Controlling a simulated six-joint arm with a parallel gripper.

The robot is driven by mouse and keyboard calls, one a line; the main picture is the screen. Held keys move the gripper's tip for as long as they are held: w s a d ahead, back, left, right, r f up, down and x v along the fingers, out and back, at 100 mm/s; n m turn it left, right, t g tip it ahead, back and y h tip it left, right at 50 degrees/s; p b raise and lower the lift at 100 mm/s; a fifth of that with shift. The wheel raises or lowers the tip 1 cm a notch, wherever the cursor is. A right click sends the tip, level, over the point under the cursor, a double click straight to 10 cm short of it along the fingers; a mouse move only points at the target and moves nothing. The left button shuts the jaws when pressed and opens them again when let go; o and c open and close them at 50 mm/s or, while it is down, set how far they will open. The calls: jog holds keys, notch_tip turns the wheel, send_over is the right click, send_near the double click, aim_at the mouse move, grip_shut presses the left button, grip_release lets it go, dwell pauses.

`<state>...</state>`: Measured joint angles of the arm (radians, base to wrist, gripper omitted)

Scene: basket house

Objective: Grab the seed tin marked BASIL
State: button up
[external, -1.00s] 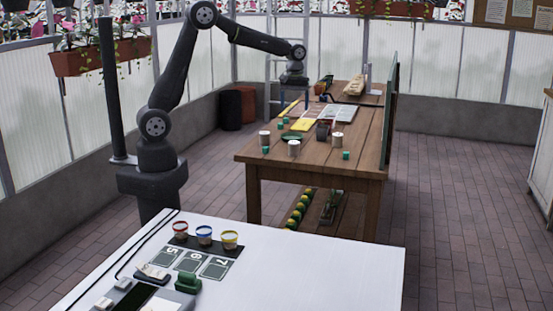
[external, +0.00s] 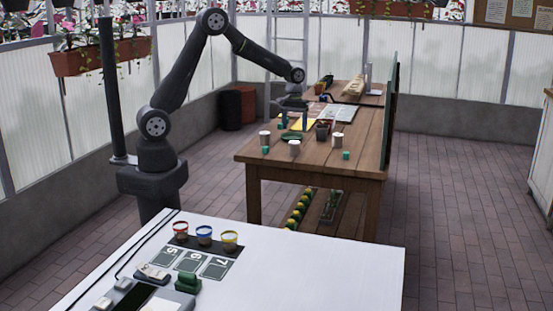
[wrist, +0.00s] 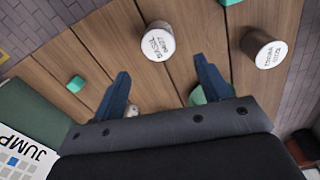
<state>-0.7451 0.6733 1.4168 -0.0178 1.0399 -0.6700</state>
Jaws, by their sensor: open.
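In the wrist view a white-topped tin marked BASIL (wrist: 157,42) stands on the wooden table, ahead of my gripper (wrist: 163,82) and apart from its fingers. My gripper is open and empty, and it also shows in the external view (external: 292,116) low over the table. A second tin (wrist: 263,50) with a white labelled top stands to the right in the wrist view; its word is too blurred to read. In the external view, white tins stand on the table at left (external: 265,138), middle (external: 294,149) and right (external: 338,139). I cannot tell there which is BASIL.
A teal cube (wrist: 75,84) lies left of the BASIL tin. A green dish (wrist: 212,92) is partly hidden by the right finger. A small dark pot (external: 322,130) stands among the tins in the external view. A tall dark panel (external: 389,115) borders the table's right side.

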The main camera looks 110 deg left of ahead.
aim_at(294, 142)
notch_tip(294, 142, down, 4)
jog(key=shift+f, duration=0.15)
jog(key=shift+w+d+f, duration=0.1)
jog(key=shift+d+f, duration=0.1)
jog(key=shift+f, duration=1.1)
jog(key=shift+d+f, duration=0.15)
jog(key=shift+f, duration=1.1)
jog(key=c, duration=1.1)
